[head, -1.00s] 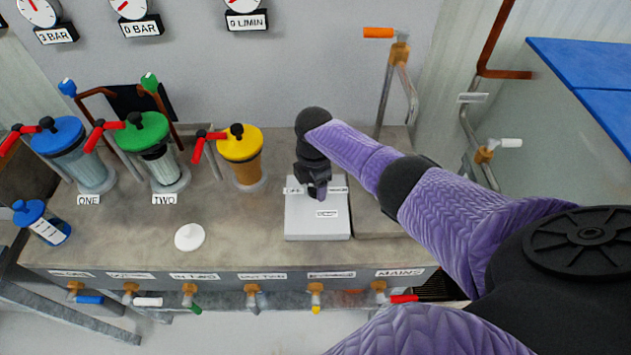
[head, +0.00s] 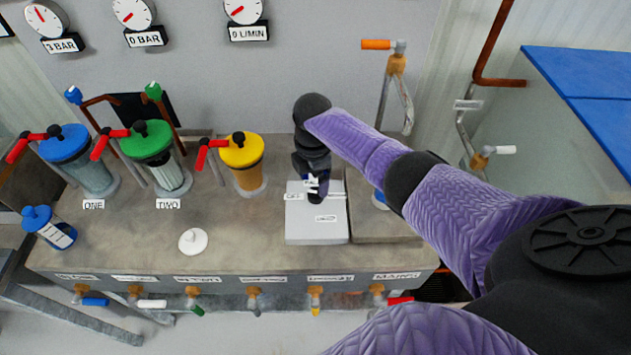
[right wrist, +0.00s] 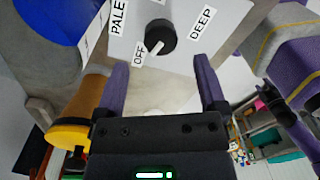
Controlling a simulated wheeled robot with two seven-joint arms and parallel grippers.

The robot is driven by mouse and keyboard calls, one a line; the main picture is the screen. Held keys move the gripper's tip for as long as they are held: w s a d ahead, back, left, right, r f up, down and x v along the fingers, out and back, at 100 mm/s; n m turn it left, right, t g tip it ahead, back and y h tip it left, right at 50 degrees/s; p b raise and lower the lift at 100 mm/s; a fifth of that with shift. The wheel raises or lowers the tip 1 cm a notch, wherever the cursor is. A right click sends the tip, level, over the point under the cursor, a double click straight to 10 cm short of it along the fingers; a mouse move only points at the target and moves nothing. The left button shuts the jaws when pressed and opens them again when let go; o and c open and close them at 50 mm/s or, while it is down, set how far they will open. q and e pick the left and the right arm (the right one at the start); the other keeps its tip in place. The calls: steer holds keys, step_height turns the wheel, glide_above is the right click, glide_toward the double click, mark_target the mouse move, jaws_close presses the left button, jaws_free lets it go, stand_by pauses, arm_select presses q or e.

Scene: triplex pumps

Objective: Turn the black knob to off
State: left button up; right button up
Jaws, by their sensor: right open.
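The black knob (right wrist: 160,36) sits on the top of a light grey box in the right wrist view. White labels PALE (right wrist: 118,18), OFF (right wrist: 139,52) and DEEP (right wrist: 201,22) surround it. The knob's white pointer line slants down-left, close to the OFF label; I cannot tell whether it lines up exactly. My right gripper (right wrist: 161,68) is open and empty, its two purple fingers spread apart just short of the knob. My left gripper is not in view.
Blue, green and yellow-lidded canisters (head: 242,152) with red handles stand to the left. A white disc (head: 193,242) lies on the bench. A blue-topped object (head: 380,198) is partly hidden behind my right arm. Coloured valve handles line the bench's front edge.

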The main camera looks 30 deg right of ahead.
mark_target(314, 191)
step_height(314, 191, up, 5)
steer(key=shift+w+p, duration=0.1)
steer(key=shift+p, duration=0.45)
